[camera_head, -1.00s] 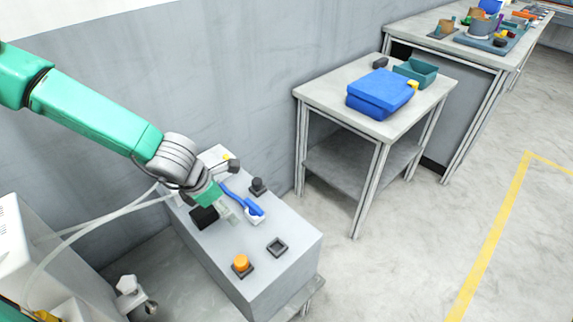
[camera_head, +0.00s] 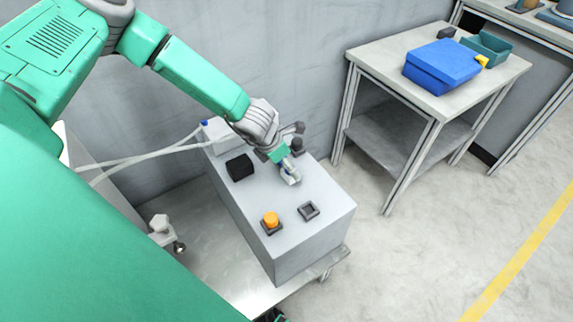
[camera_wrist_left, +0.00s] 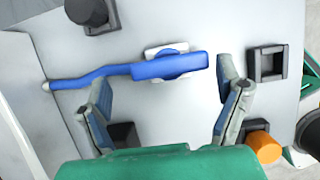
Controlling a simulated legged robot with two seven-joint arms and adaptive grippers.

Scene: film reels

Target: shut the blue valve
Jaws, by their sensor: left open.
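The blue valve (camera_wrist_left: 168,66) has a long blue handle on a white base, on top of a grey box (camera_head: 315,240). In the left wrist view the handle runs across the picture, with its thin end to the left. My left gripper (camera_wrist_left: 163,76) is open, its two fingers spread along the handle. The left finger is near the thin part and the right finger is just past the thick end. I cannot tell whether they touch it. In the head view my left gripper (camera_head: 288,168) is over the valve and hides most of it. My right gripper is not in view.
The box also carries an orange button (camera_head: 270,219), an empty square socket (camera_head: 308,211), a black block (camera_head: 239,167) and a dark knob (camera_head: 297,146). White hoses (camera_head: 150,152) run in from the left. A table (camera_head: 400,78) with a blue case (camera_head: 441,65) stands right.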

